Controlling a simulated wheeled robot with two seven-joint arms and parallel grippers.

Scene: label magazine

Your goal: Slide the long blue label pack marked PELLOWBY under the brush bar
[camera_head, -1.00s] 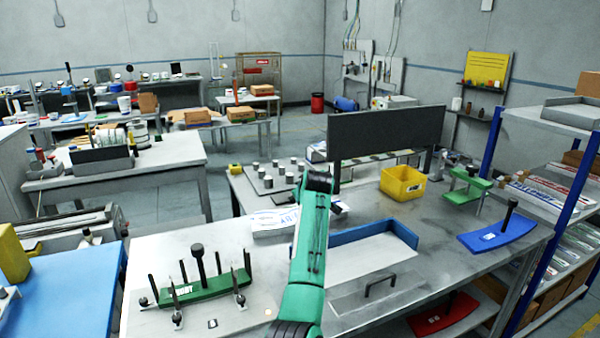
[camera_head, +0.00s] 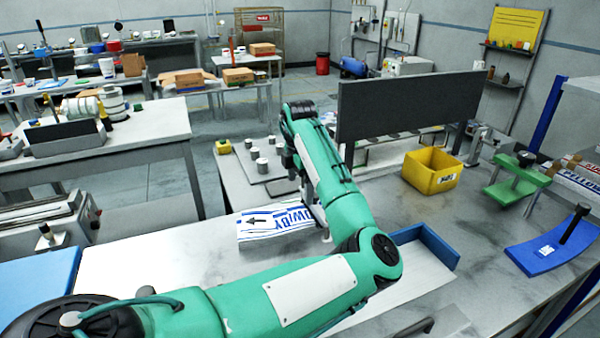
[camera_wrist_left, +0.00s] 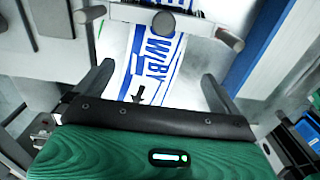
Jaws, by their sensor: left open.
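The label pack (camera_head: 272,224) is white with blue print and a black arrow, and lies flat on the bench; only part of its lettering, ending in WBY, is readable. It also shows in the left wrist view (camera_wrist_left: 152,62), running between my left fingers. My left gripper (camera_head: 318,218) is at the pack's right end in the head view, partly hidden by my arm. In the left wrist view my left gripper (camera_wrist_left: 157,75) is open, a finger on each side of the pack; I cannot tell if they touch it. I cannot clearly identify the brush bar. My right gripper is out of view.
A dark grey panel (camera_head: 410,106) stands on posts behind the pack. Grey cylinders (camera_head: 262,166) stand at the back left. A blue-walled tray (camera_head: 437,246), yellow bin (camera_head: 431,171), green fixture (camera_head: 517,183) and blue curved plate (camera_head: 553,244) are to the right.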

